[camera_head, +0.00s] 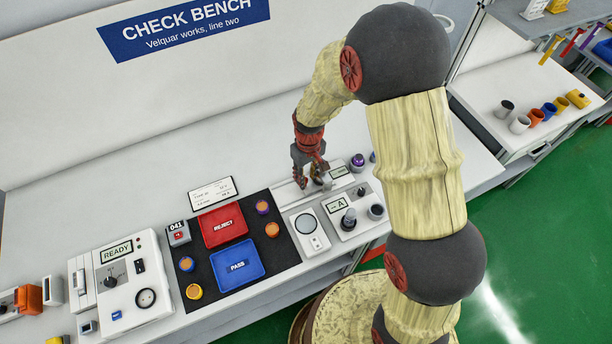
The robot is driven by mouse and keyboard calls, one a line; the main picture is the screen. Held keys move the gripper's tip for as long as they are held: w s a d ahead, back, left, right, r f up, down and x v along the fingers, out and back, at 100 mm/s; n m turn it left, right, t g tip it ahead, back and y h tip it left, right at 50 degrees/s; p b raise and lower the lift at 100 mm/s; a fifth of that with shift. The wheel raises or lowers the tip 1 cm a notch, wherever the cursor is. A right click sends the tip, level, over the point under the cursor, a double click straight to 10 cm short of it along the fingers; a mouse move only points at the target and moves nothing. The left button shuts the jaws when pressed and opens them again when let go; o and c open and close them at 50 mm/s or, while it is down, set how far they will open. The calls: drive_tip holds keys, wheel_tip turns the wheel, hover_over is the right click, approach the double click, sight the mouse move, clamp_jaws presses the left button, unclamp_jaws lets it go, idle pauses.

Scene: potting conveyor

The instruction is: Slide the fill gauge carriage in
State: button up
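What looks like the fill gauge carriage (323,184) is a small grey piece on a pale rail (288,193), right of the black mat. A small panel with a display (338,171) sits just right of it. My gripper (313,182) reaches down from above, with its fingers at the carriage. The fingers are small and partly overlap the carriage, so I cannot tell whether they touch it or are closed on it. My arm passes over the right side of the bench.
The black mat holds a red REJECT tray (222,243) and a blue PASS tray (262,270), with several round pots around them. A grey unit marked A (343,225) with knobs stands in front of the rail. A READY box (128,285) is at left. The bench behind is clear.

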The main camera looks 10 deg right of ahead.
drive_tip(key=shift+a, duration=0.15)
drive_tip(key=s+a, duration=0.1)
drive_tip(key=a, duration=0.2)
drive_tip(key=s+a, duration=0.1)
drive_tip(key=a, duration=0.5)
drive_tip(key=shift+s+a+r, duration=0.25)
drive_tip(key=shift+s+a, duration=0.05)
drive_tip(key=shift+s, duration=0.1)
wheel_tip(320, 180, up, 8)
drive_tip(key=p, duration=0.1)
drive_tip(key=s+d+r+m+t+b, duration=0.3)
drive_tip(key=s+d+r+b, duration=0.1)
drive_tip(key=s+d+r, duration=1.1)
drive_tip(key=shift+s+d+r, duration=0.2)
drive_tip(key=shift+s+d, duration=0.25)
drive_tip(key=shift+d, duration=0.05)
